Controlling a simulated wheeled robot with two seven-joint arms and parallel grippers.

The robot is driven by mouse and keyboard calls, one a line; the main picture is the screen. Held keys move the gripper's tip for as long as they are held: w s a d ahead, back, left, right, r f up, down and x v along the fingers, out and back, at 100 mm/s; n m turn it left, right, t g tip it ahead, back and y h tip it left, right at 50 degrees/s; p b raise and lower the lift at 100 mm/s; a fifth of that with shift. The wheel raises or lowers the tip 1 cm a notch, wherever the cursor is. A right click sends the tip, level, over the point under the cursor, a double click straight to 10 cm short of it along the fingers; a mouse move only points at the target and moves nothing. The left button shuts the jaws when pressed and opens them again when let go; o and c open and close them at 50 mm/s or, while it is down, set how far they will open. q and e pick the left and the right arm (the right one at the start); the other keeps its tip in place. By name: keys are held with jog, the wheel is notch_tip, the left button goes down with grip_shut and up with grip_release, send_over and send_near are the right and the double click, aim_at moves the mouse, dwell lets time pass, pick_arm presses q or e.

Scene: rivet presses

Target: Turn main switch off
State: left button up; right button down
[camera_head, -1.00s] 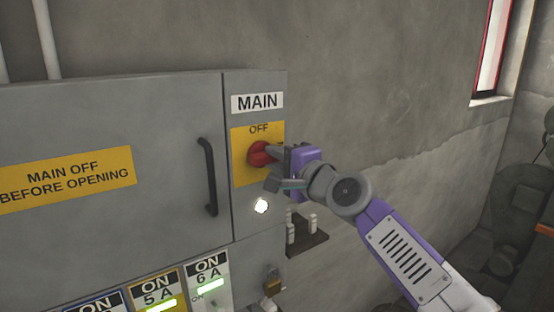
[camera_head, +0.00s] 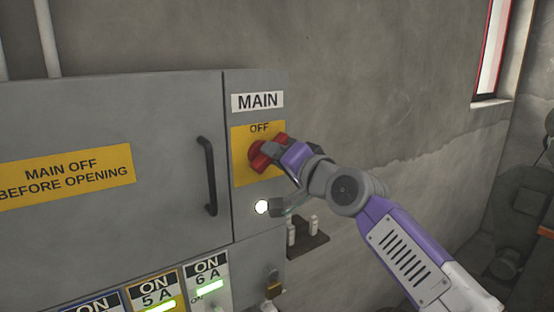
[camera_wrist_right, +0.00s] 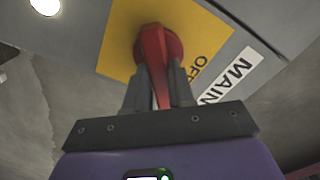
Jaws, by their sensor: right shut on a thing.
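The main switch is a red rotary handle (camera_head: 257,153) on a yellow plate (camera_head: 242,175) marked OFF, under a white MAIN label (camera_head: 257,101). In the right wrist view the red handle (camera_wrist_right: 155,60) stands between the two dark fingers of my right gripper (camera_wrist_right: 160,88), which is shut on it. In the head view my right gripper (camera_head: 276,153) is at the handle and partly covers it and the plate. A round white lamp (camera_head: 261,207) is lit below the plate. My left gripper is not in view.
The grey cabinet door (camera_head: 110,220) has a black pull handle (camera_head: 209,176) and a yellow warning label (camera_head: 66,180). Lower switches (camera_head: 207,277) show lit green bars. A small shelf (camera_head: 306,240) and a padlock (camera_head: 274,285) are below my right arm.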

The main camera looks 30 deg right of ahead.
jog(key=shift+a+r+n+b, duration=0.15)
jog(key=shift+n+b, duration=0.25)
jog(key=shift+n, duration=1.35)
jog(key=shift+a+n+b, duration=0.2)
jog(key=shift+n+b, duration=0.25)
jog(key=shift+n, duration=1.25)
jog(key=shift+a+r+n+b, duration=0.15)
jog(key=shift+n+b, duration=0.25)
jog(key=shift+n, duration=1.35)
jog(key=shift+f, duration=0.1)
jog(key=c, duration=1)
grip_release()
jog(key=shift+o, duration=0.2)
jog(key=s+b, duration=0.1)
jog(key=s, duration=0.6)
jog(key=shift+s+d, duration=0.3)
jog(key=shift+s, duration=0.05)
